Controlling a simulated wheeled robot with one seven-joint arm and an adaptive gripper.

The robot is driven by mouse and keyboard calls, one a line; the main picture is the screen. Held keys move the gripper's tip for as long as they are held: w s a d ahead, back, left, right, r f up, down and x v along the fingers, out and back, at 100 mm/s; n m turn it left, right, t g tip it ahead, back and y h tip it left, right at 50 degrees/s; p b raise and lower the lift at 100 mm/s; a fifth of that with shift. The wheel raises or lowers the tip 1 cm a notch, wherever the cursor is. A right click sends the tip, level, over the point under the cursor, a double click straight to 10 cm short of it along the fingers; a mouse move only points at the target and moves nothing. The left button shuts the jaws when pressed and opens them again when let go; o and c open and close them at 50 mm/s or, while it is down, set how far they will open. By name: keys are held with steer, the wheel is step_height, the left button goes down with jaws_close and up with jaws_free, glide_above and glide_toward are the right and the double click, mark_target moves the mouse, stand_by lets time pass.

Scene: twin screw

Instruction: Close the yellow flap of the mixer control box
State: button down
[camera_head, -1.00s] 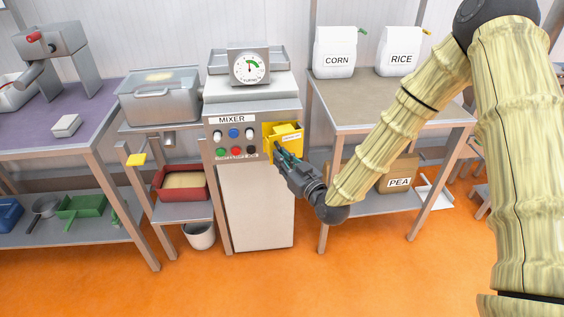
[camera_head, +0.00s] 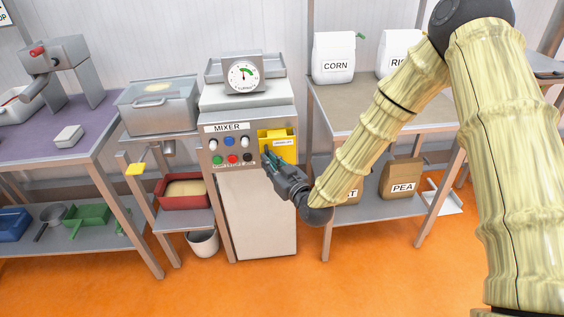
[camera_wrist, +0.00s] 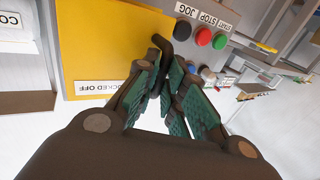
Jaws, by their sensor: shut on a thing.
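The mixer control box (camera_head: 249,145) is the front panel of the mixer, with knobs and coloured buttons. The yellow flap (camera_head: 283,151) is at the panel's right side and carries a white label. In the wrist view the flap (camera_wrist: 105,40) is large, with a label reading "LOCKED OFF". My gripper (camera_head: 268,153) comes from the lower right, in front of the flap's left edge. In the wrist view my gripper (camera_wrist: 166,52) is closed at the flap's edge beside the buttons. The fingers hide the exact contact and part of that edge.
Red, green and dark buttons (camera_wrist: 203,37) lie close beside the fingertips. The dial scale (camera_head: 243,75) stands on top of the mixer. A shelf table with CORN (camera_head: 334,58) and PEA (camera_head: 401,179) bags is to the right. The orange floor in front is clear.

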steer(key=c, duration=1.5)
jaws_free()
steer(key=shift+s+a, duration=0.2)
steer(key=shift+a, duration=0.4)
steer(key=shift+c, duration=0.2)
steer(key=shift+w+a+r, duration=0.15)
steer(key=shift+a+r, duration=0.1)
steer(key=shift+a, duration=0.25)
